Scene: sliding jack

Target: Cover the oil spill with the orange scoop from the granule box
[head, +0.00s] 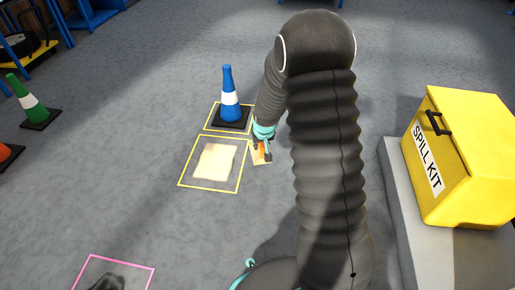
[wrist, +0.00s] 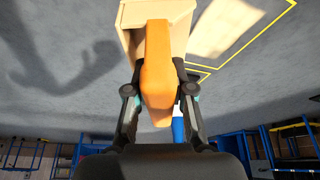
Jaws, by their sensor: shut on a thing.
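The orange scoop (wrist: 157,60) is between the two fingers of my gripper (wrist: 158,92), which is shut on its handle. In the head view the scoop (head: 264,148) shows as a small orange patch below my gripper (head: 262,142). A beige box (wrist: 128,14), seemingly the granule box, lies directly beyond the scoop in the wrist view. The scoop's far end overlaps the box; I cannot tell whether it is inside. A dark patch (head: 106,283), seemingly the oil spill, lies in a pink outline at the bottom left of the head view, cut off by the frame.
A flat pale patch (head: 215,161) lies in a yellow floor outline left of my gripper. A blue cone (head: 229,98) stands just behind. A yellow spill kit box (head: 465,150) sits on a grey plinth at the right. Grey floor between the outlines is clear.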

